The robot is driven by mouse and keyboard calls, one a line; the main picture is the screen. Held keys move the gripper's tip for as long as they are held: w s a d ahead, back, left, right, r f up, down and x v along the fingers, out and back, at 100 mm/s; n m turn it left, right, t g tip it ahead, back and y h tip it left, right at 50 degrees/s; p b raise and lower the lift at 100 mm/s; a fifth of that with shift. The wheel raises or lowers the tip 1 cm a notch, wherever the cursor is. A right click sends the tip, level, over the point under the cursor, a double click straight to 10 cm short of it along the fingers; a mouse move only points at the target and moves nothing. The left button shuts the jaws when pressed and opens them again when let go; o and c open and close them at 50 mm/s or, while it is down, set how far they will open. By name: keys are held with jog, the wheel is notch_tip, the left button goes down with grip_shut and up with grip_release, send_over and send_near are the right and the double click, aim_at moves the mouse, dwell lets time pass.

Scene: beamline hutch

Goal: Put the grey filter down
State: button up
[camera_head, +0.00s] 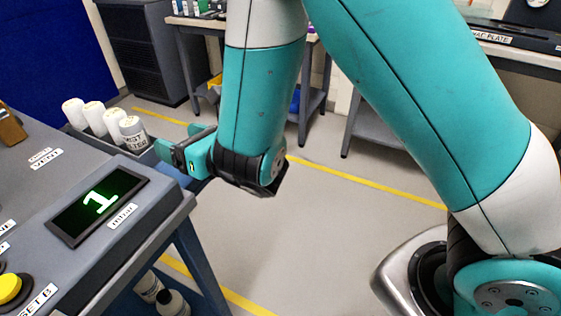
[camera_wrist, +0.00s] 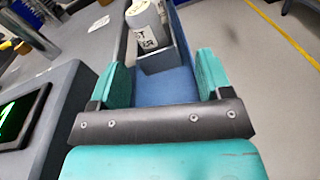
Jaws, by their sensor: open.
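The grey filter (camera_head: 134,134) stands upright at the near end of a row, with dark lettering on its side. In the wrist view the grey filter (camera_wrist: 147,30) stands in a grey tray (camera_wrist: 157,62), just beyond my fingertips. My gripper (camera_head: 174,152) is open and empty beside the tray's near end. In the wrist view my gripper (camera_wrist: 162,75) has its two teal fingers wide apart, with nothing between them but a blue surface below. The fingers do not touch the filter. Its base is hidden by the tray wall.
Several white filters, such as this white filter (camera_head: 94,116), stand in the row behind the grey one. A grey console (camera_head: 60,180) with a lit display (camera_head: 100,205) reading 1 lies at the left. Bottles (camera_head: 170,302) stand beneath it. The floor (camera_head: 290,230) at the right is open.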

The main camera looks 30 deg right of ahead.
jog(key=s+d+r+m+g+h, duration=0.1)
jog(key=d+m+g+h, duration=0.2)
jog(key=m, duration=0.6)
jog(key=s+d+r+m+g+h, duration=0.1)
jog(key=s+d+m+h, duration=0.2)
jog(key=m, duration=0.7)
jog(key=s+d+r+m+g, duration=0.2)
jog(key=s+m+g, duration=0.3)
jog(key=s, duration=0.5)
jog(key=s+d+r+m+g, duration=0.3)
jog(key=s+r+m+g, duration=0.1)
jog(key=s+m, duration=0.5)
jog(key=shift+s+d+m+g, duration=0.2)
jog(key=shift+s+m+g, duration=0.25)
jog(key=shift+g, duration=0.15)
